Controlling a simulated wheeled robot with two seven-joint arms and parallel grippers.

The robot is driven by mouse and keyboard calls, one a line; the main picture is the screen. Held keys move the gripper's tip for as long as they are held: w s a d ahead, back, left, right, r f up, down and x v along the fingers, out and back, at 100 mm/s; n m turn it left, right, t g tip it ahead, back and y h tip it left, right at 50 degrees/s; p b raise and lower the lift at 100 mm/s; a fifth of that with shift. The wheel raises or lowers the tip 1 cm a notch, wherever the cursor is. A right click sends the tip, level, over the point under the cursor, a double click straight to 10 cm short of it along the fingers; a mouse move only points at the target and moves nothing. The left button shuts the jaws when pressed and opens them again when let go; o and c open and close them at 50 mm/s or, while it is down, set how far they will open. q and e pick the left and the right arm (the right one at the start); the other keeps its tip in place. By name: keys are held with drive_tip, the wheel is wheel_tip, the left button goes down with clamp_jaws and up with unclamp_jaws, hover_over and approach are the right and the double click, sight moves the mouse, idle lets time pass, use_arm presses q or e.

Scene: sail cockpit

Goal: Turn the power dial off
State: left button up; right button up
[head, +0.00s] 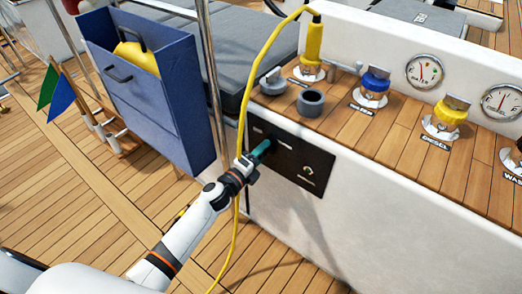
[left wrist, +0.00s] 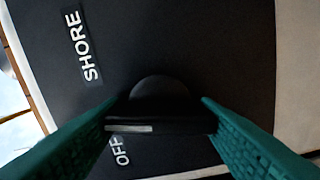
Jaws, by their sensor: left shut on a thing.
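The power dial (left wrist: 160,112) is a black knob with a raised grip bar on a black panel (head: 318,160) in the white cockpit side wall. In the left wrist view the bar lies about level across the picture, with a white mark at its left end. The word OFF (left wrist: 121,150) is just below that mark, and SHORE (left wrist: 85,46) is at upper left. My left gripper (head: 262,151) has its teal fingers shut on the bar, one at each end. In the head view the fingers hide the dial. My right gripper is out of view.
A yellow cable (head: 246,85) hangs from a yellow plug (head: 314,42) past my left wrist. A steel post (head: 210,80) and a blue bin (head: 165,95) stand left of it. A brass-coloured fitting (head: 308,170) is on the panel's right. Several filler caps stand on the wooden ledge (head: 390,135) above.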

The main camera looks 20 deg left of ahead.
use_arm(q)
drive_tip(key=n+p, duration=0.2)
drive_tip(key=n, duration=0.3)
drive_tip(key=shift+n, duration=0.3)
drive_tip(key=n+p, duration=0.2)
drive_tip(key=n, duration=0.2)
drive_tip(key=shift+f, duration=0.15)
drive_tip(key=shift+f+n+p, duration=0.1)
drive_tip(key=shift+n+p, duration=0.2)
drive_tip(key=shift+n, duration=0.6)
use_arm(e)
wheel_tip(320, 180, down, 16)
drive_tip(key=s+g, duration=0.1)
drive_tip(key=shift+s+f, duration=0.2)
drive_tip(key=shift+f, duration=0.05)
use_arm(q)
drive_tip(key=o, duration=1)
drive_tip(key=shift+s, duration=0.1)
drive_tip(key=p+v, duration=0.1)
drive_tip(key=v, duration=1.1)
drive_tip(key=shift+p, duration=0.3)
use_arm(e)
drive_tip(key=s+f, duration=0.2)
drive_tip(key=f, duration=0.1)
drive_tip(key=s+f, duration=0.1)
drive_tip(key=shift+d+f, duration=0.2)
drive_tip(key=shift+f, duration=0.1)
